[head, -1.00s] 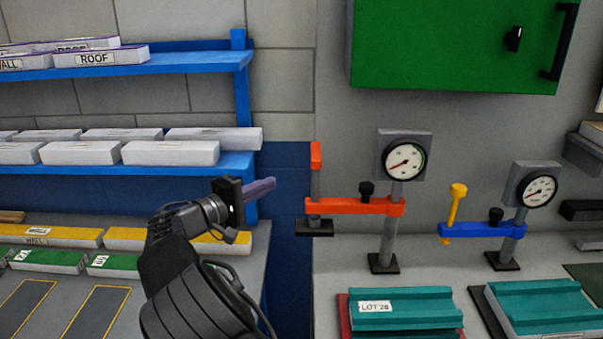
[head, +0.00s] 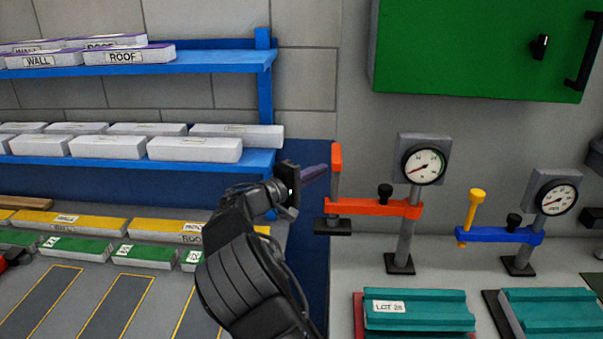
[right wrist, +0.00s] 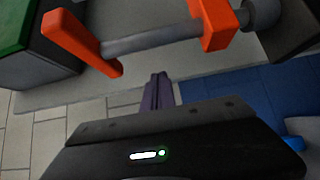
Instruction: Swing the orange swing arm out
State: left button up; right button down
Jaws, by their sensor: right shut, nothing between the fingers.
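The orange swing arm (head: 372,208) reaches left from a grey post (head: 405,235) with a gauge on top. At its left end stands a grey rod with an orange grip (head: 336,158) on top and a dark pad (head: 332,227) below. In the right wrist view the orange grip (right wrist: 82,42) and the rod lie across the top. My right gripper (head: 318,171) is shut and empty, its purple fingers just left of the grip. In the right wrist view the fingertips (right wrist: 158,80) point at the rod with a small visible gap. My left gripper is not in view.
A blue swing arm (head: 490,235) with a yellow grip stands on a second gauge post at right. Teal ridged blocks (head: 418,312) lie on the bench in front. A blue shelf (head: 265,100) with white boxes is at left. A green cabinet (head: 470,50) hangs above.

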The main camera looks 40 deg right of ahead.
jog(key=s, duration=0.2)
jog(key=s+a+p, duration=0.1)
jog(key=shift+s+a, duration=0.15)
jog(key=shift+s, duration=0.2)
